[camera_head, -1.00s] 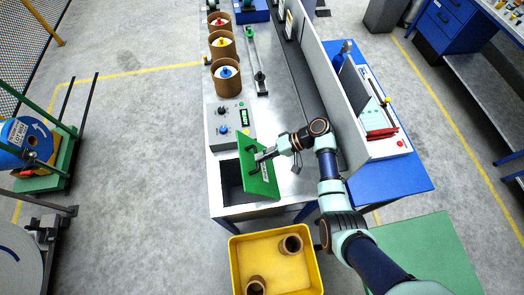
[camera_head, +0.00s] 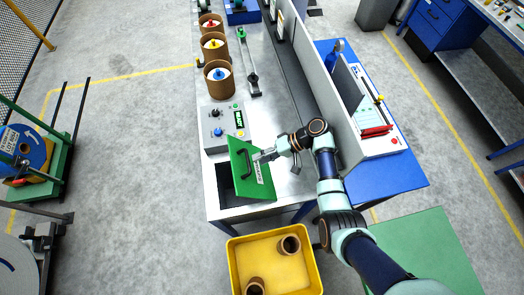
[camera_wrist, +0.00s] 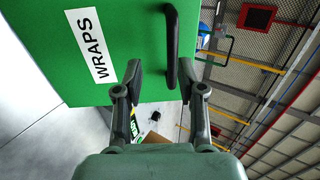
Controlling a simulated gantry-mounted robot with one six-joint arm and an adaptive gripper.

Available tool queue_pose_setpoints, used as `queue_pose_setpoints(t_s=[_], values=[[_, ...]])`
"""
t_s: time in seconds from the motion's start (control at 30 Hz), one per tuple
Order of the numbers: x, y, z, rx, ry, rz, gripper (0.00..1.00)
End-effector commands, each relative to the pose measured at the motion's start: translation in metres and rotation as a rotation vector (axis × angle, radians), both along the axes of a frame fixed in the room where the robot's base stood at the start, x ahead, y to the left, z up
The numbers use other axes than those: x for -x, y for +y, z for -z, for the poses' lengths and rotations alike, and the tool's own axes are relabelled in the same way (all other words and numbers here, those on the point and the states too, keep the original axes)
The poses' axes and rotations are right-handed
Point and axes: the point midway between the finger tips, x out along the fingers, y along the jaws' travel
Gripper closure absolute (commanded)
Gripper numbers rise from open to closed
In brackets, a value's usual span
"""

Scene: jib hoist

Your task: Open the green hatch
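The green hatch (camera_head: 243,168) stands raised and tilted over a dark opening (camera_head: 225,194) at the bench's near left corner. It has a dark bar handle (camera_head: 244,162) and a white label, which reads "WRAPS" in the wrist view (camera_wrist: 92,45). My gripper (camera_head: 260,157) is at the hatch's right side, beside the handle. In the wrist view, my gripper's fingers (camera_wrist: 158,75) are spread apart in front of the green face. The handle (camera_wrist: 171,45) lies between them, close to the right finger; I cannot tell whether they touch.
A control box (camera_head: 224,125) with knobs and a green display sits just behind the opening. Brown tubs (camera_head: 219,82) line the bench's left edge. A yellow bin (camera_head: 270,265) holding brown cylinders stands in front. A tall panel (camera_head: 330,95) runs along the bench's right side.

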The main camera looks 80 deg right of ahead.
Motion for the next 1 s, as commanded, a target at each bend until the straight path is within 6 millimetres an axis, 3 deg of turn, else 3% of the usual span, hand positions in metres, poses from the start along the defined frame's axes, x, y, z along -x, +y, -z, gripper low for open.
queue_pose_setpoints(t_s=[0.17, 0.4, 0.53, 1.0], values=[[-0.001, -0.001, -0.018, 0.004, -0.003, -0.002, 0.61], [0.0, -0.001, -0.072, 0.005, -0.002, 0.0, 0.61], [0.001, -0.001, -0.092, 0.003, 0.0, 0.002, 0.61], [0.001, -0.001, -0.1, 0.0, 0.0, 0.001, 0.61]])
